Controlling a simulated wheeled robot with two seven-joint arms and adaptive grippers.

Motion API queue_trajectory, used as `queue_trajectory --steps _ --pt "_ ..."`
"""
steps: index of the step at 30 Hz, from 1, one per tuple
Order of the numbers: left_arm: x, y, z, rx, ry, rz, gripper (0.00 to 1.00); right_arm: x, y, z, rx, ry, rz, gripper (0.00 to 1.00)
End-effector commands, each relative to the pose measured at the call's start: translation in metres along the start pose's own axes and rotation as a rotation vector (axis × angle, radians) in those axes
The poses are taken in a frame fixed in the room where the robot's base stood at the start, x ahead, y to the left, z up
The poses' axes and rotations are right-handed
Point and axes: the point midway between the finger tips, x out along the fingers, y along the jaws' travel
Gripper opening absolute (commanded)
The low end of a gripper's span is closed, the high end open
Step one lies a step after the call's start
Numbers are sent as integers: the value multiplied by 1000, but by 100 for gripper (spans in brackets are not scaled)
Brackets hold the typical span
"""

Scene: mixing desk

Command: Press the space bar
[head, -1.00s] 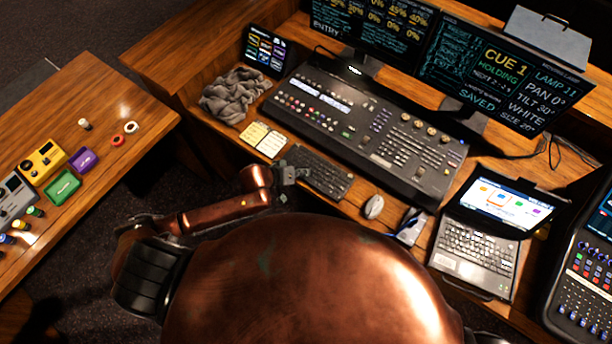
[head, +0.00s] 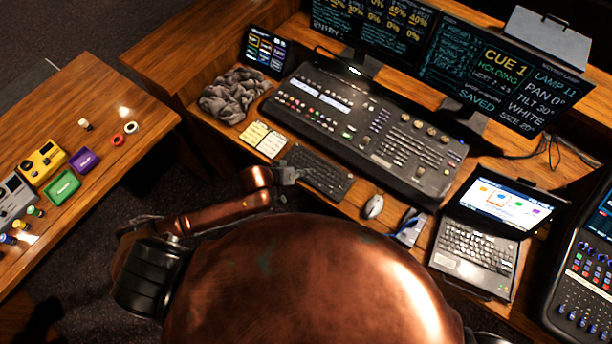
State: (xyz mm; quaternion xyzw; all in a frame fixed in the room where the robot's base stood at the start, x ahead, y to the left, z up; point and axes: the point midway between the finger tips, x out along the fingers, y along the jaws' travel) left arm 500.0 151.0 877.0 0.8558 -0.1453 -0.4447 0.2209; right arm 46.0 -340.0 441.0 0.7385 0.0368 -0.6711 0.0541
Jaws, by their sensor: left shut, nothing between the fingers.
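A dark keyboard (head: 322,173) lies on the wooden desk in front of the long mixing console. Its front left part is near my left gripper, and I cannot make out the space bar at this size. My left gripper (head: 298,174) is shut and empty at the keyboard's left front edge. I cannot tell whether its fingertips touch the keys. My right gripper is not in view.
The console (head: 365,130) stands behind the keyboard. Yellow notes (head: 262,139) lie to its left and a mouse (head: 373,207) to its right. A laptop (head: 480,235) sits further right. Grey cloth (head: 233,95) lies at the back left.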

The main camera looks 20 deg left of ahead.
Motion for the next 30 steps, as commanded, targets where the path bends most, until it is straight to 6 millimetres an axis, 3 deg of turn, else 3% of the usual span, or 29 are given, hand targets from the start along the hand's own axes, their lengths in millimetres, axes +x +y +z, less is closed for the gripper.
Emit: queue_trajectory --steps 30 --pt "7 -5 5 -1 0 0 0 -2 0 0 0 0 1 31"
